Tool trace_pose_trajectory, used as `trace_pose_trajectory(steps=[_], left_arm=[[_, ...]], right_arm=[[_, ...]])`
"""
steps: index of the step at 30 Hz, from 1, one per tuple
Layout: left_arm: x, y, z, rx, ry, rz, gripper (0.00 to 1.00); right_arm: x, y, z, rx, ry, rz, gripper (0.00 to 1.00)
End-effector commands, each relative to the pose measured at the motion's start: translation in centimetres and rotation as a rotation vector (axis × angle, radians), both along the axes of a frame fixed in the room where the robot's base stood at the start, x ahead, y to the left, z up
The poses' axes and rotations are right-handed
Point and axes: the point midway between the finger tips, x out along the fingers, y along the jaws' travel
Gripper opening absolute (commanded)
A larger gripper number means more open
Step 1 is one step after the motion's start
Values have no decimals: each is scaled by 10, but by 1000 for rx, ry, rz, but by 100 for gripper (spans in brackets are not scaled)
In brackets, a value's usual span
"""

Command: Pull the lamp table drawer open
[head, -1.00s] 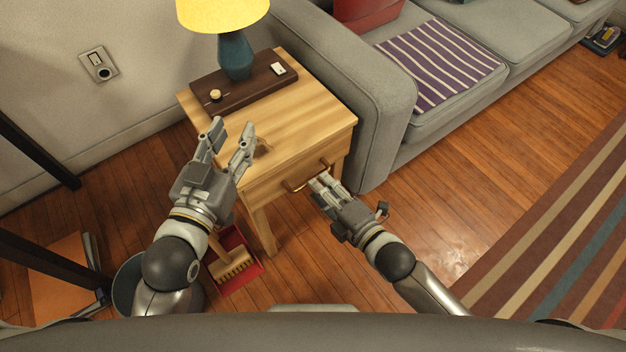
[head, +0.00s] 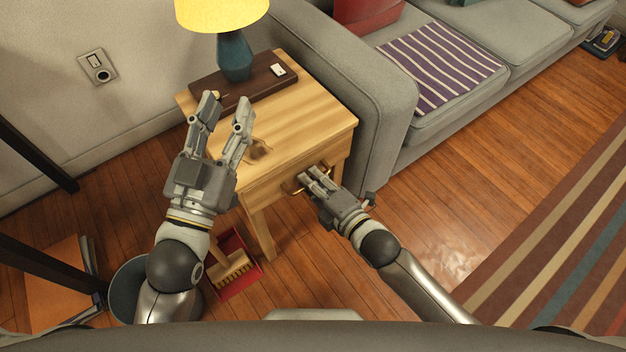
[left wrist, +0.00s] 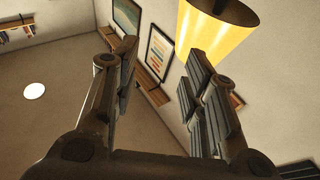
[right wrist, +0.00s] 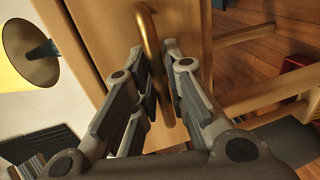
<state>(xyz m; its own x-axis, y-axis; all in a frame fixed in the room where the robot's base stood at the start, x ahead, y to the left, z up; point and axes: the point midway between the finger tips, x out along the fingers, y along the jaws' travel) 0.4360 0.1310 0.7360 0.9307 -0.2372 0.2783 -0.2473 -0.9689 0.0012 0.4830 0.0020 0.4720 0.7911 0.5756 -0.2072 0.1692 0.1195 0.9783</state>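The lamp table (head: 300,110) is light wood with a drawer front (head: 268,191) and a brass bar handle (head: 289,190). The drawer looks closed flush. My right gripper (head: 311,175) is at the handle, its fingers drawn close together. In the right wrist view the handle (right wrist: 149,28) runs between the two fingers, which appear closed on it; the exact contact is hidden. My left gripper (head: 226,101) is open and empty, above the table's left part. In the left wrist view its fingers are wide apart with nothing between them.
A lamp with a yellow shade (head: 222,12) stands on a dark board (head: 207,84) on the tabletop. A grey sofa (head: 372,100) is close beside the table on the right. Open floor is at the right front.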

Motion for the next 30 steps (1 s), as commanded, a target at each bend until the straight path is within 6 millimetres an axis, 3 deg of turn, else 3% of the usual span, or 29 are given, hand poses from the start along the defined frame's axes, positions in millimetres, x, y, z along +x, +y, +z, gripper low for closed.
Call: trace_pose_trajectory(steps=[17,23,30], left_arm=[[2,0,-6,11,42,2,40],[5,5,-39,59,226,14,40],[-11,19,-104,148,580,36,40]], right_arm=[[-4,-3,0,-2,1,0,0],[-17,-12,1,-2,3,0,0],[-43,-31,2,-3,6,1,0]])
